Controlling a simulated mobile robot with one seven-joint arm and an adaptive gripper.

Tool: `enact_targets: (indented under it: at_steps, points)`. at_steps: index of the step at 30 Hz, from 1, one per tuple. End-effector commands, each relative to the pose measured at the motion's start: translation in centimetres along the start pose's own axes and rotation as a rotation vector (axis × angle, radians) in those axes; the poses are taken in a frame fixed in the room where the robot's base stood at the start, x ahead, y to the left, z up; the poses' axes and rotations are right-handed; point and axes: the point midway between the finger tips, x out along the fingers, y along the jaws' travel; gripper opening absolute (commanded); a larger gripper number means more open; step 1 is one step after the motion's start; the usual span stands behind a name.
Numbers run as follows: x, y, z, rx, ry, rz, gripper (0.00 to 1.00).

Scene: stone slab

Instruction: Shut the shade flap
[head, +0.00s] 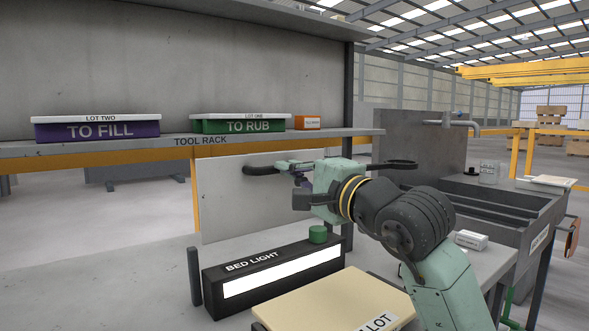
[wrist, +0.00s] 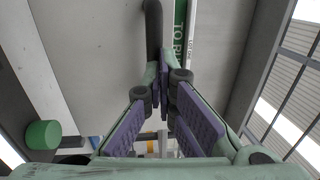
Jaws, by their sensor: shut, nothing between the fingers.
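A pale grey panel (head: 228,205), which looks like the shade flap, stands below the tool rack shelf and behind the bed light. A black bar handle (head: 262,170) is on its face. The handle also shows in the wrist view (wrist: 153,30), just ahead of the fingertips. My gripper (head: 284,167) is at the handle's right end, fingers pointing left in the head view. My gripper in the wrist view (wrist: 166,75) has its fingertips together with nothing between them. Whether the fingertips touch the handle I cannot tell. My arm hides the panel's right part.
The black bed light (head: 275,283) with a green knob (head: 318,234) stands in front of the panel. A purple bin (head: 95,129), a green bin (head: 240,125) and an orange box (head: 308,123) sit on the tool rack (head: 180,150). A cream board (head: 335,302) lies in front.

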Motion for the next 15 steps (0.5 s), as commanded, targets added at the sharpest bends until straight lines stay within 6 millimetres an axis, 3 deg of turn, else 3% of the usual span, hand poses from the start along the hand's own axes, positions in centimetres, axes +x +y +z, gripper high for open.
enact_targets:
  at_steps: [8, 15]
  points:
    - [1.4, -1.1, 0.0, -0.002, 0.001, 0.096, 0.0]
    - [4.2, -2.1, -0.1, -0.001, 0.004, 0.291, 0.0]
